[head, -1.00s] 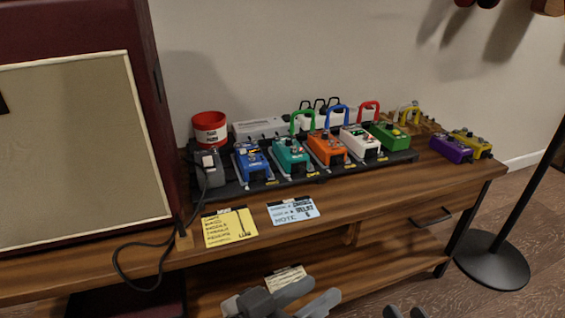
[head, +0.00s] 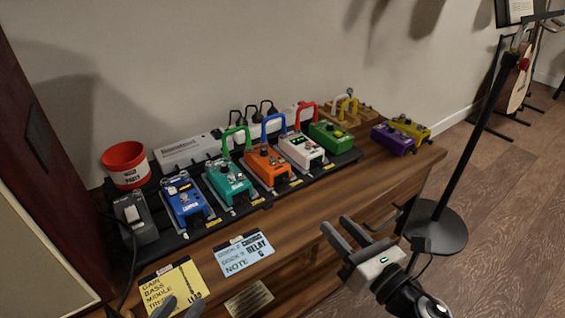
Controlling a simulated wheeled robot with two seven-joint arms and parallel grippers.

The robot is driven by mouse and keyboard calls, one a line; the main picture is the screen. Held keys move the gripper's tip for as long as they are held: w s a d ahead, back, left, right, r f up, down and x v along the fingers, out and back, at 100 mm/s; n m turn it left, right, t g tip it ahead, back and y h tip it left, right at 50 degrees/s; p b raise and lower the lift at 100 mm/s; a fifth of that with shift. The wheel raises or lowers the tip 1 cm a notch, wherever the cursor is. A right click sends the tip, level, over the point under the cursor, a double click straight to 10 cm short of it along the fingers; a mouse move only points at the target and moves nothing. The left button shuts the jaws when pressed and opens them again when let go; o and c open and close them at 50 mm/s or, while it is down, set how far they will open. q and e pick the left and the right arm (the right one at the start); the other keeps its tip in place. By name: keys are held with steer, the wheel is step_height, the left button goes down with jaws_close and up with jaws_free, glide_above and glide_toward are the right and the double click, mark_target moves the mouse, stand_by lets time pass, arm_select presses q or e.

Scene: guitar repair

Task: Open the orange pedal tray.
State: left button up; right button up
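The orange pedal (head: 266,168) sits upright in a row of pedals on the black pedalboard (head: 225,219) on the wooden bench. The tray under it shows only as a dark front strip with a small yellow label (head: 296,184); it looks shut. My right gripper (head: 346,236) is open and empty, in front of the bench, below and right of the orange pedal and apart from it.
Blue (head: 184,199), teal (head: 230,181), white (head: 301,149) and green (head: 331,136) pedals flank the orange one. A yellow note (head: 172,287) and a blue note (head: 243,254) lie at the bench front. A black stand (head: 437,226) rises at right.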

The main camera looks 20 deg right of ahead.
mark_target(286, 183)
steer(key=w+a+n, duration=0.1)
steer(key=w, duration=0.4)
steer(key=w+a+f+n+p, duration=0.1)
steer(key=w+a, duration=0.1)
steer(key=w, duration=0.3)
steer(key=w+a+n, duration=0.1)
steer(key=w+a, duration=0.1)
steer(key=w, duration=0.3)
steer(key=shift+w+a+f+n+g+p, duration=0.2)
steer(key=shift+w+n+g+p, duration=0.1)
steer(key=shift+w+n+p, duration=0.1)
jaws_close()
